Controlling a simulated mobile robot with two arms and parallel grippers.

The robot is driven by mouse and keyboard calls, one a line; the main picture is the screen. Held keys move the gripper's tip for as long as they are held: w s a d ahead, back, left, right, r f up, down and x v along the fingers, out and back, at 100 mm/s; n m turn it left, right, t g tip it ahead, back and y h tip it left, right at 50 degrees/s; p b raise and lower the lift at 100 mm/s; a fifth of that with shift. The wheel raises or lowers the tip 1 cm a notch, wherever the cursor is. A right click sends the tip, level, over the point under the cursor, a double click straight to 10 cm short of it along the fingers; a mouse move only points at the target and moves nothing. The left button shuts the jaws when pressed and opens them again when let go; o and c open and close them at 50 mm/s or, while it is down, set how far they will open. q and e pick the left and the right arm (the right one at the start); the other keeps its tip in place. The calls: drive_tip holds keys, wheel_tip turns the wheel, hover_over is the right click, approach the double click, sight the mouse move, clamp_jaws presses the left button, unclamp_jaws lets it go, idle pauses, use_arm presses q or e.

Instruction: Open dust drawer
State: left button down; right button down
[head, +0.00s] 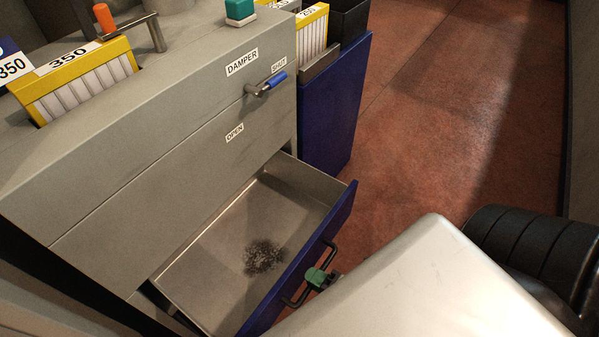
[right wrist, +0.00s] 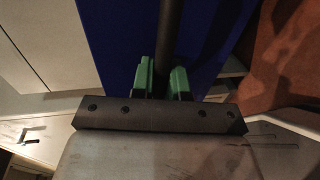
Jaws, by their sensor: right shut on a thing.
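The dust drawer (head: 215,262) stands pulled out from the lower front of the grey cabinet in the head view. Its inside is bare metal with a small heap of dark dust (head: 264,256) on the floor. Its front panel (head: 330,225) is blue and carries a dark bar handle (head: 327,256). My right gripper (head: 318,277), with green fingertips, is at this handle and shut on it. In the right wrist view the green fingers (right wrist: 163,80) sit on both sides of the dark bar, against the blue panel (right wrist: 110,35). My left gripper is not in view.
The grey cabinet (head: 150,150) has a damper lever with a blue grip (head: 273,81), between labels SHUT and OPEN. Yellow-framed filters (head: 78,82) stand in its top. A blue bin or panel (head: 335,110) stands beside it. The red-brown floor (head: 450,110) to the right is clear.

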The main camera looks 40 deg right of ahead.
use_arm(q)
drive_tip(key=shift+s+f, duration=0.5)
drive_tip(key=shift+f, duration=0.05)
use_arm(e)
drive_tip(key=shift+v, duration=0.9)
drive_tip(key=shift+f, duration=0.2)
drive_tip(key=c, duration=1.1)
unclamp_jaws()
drive_tip(key=shift+c, duration=0.2)
drive_tip(key=shift+s, duration=0.1)
